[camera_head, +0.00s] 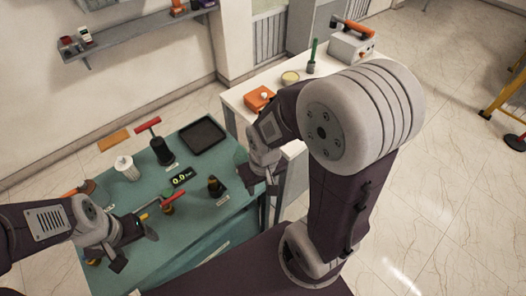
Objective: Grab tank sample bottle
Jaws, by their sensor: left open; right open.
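A small dark bottle (215,187) stands upright on the teal table (215,222), beside a small white label. It may be the tank sample bottle; the label is too small to read. A white ribbed container (127,169) stands at the table's back left. My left gripper (136,247) is open and empty over the table's front left, left of and nearer than the dark bottle. My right gripper (262,180) is open at the table's right edge, right of the dark bottle and apart from it. Its arm hides part of the area behind.
A red-handled tool (168,200) lies between my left gripper and the dark bottle. A digital display (182,177), a black pump-like item with a red handle (160,149) and a black tray (203,136) stand behind. A white bench (240,97) adjoins at the back right.

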